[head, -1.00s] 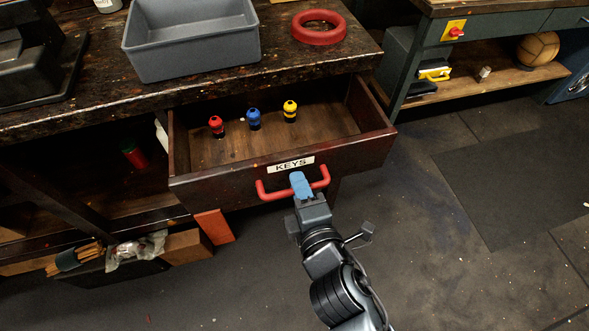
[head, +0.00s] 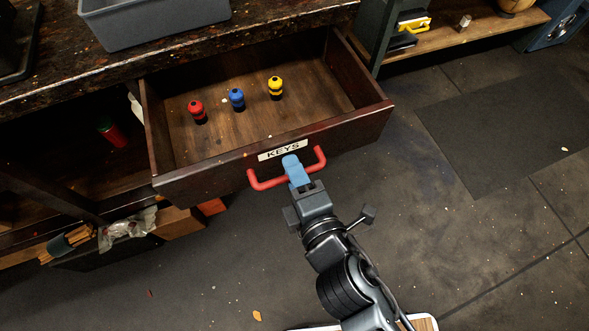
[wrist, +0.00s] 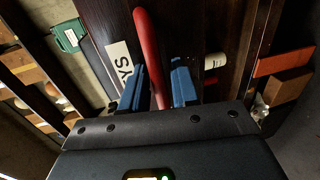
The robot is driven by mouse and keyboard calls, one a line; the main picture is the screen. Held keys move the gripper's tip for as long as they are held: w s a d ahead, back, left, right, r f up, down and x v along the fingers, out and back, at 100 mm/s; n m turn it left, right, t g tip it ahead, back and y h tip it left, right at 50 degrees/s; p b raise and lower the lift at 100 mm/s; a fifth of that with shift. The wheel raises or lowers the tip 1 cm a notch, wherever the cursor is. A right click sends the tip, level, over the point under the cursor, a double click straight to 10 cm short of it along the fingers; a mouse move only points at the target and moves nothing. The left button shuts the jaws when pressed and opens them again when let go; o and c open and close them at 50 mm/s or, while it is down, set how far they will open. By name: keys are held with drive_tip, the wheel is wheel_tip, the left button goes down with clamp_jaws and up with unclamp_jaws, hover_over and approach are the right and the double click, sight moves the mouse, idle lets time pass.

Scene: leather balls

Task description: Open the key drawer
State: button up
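The key drawer (head: 210,170) is dark wood with a white KEYS label (head: 283,150) and stands well out of the bench. Its red bar handle (head: 262,184) is on the front face. My gripper (head: 293,164) is at the middle of the handle. A red key piece (head: 198,111), a blue one (head: 237,99) and a yellow one (head: 276,88) stand inside the drawer.
A grey bin (head: 150,22) sits on the worn bench top (head: 50,85). Below are a dark shelf with a red-and-green can (head: 112,131) and an orange block (head: 211,206). The floor (head: 420,230) in front and to the right is clear, with a dark mat (head: 510,125).

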drive_tip(key=shift+o, duration=0.3)
drive_tip(key=v, duration=0.8)
drive_tip(key=shift+b, duration=0.4)
drive_tip(key=s+d+r+m+h+p, duration=0.1)
drive_tip(key=s+d+r+m+h, duration=0.1)
drive_tip(key=s+d+r+m, duration=0.4)
drive_tip(key=s+d+r+m+h+p, duration=0.2)
drive_tip(key=s+d+r+m, duration=0.4)
drive_tip(key=s+d+m, duration=0.5)
drive_tip(key=s+m, duration=0.1)
drive_tip(key=m, duration=0.3)
drive_tip(key=shift+s+r+p, duration=0.3)
